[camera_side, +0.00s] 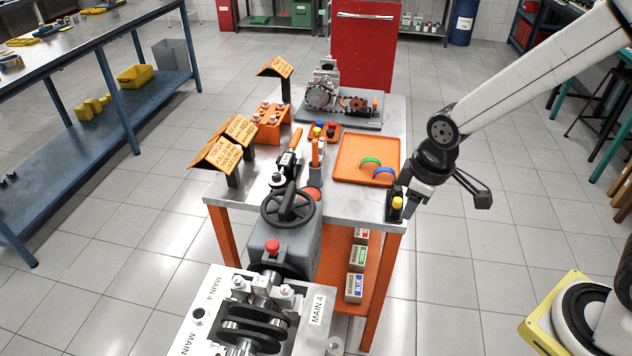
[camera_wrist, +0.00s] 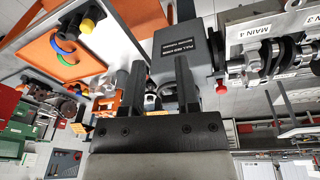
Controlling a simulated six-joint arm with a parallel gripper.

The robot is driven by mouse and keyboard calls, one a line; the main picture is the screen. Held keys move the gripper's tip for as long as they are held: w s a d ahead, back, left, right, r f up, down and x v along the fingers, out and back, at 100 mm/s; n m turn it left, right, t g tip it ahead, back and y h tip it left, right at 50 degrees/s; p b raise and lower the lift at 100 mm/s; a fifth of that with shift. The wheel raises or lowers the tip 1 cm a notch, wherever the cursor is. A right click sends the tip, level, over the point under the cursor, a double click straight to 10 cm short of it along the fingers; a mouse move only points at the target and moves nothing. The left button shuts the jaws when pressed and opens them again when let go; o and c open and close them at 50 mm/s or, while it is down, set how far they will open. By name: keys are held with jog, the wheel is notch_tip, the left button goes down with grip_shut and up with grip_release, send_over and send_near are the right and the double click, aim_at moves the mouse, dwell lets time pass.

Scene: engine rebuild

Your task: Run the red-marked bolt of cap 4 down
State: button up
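The engine block (camera_side: 205,318), marked MAIN 4, is at the bottom of the side view. In the wrist view the block (camera_wrist: 240,30) is at the upper right, beyond my fingers. My gripper (camera_wrist: 160,75) has two black fingers apart, with nothing seen held between them. In the side view, my gripper hangs over the bench's right edge, well away from the block.
A grey box with a black handwheel (camera_side: 288,205) and red button (camera_side: 272,247) stands between bench and block. The bench (camera_side: 335,205) bears an orange tray (camera_side: 350,175) with green and blue arcs, and a yellow-topped black piece (camera_side: 397,203) near my gripper. Orange signs (camera_side: 225,150) rise at left.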

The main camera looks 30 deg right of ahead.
jog(key=w+a+f+n+g, duration=0.1)
jog(key=w+a+n, duration=0.4)
jog(key=a+n, duration=0.65)
jog(key=n+g, duration=0.1)
jog(key=n, duration=0.7)
send_over(285, 288)
notch_tip(285, 288, down, 2)
jog(key=shift+m, duration=0.25)
jog(key=shift+f, duration=0.1)
jog(key=shift+f, duration=3.8)
grip_shut()
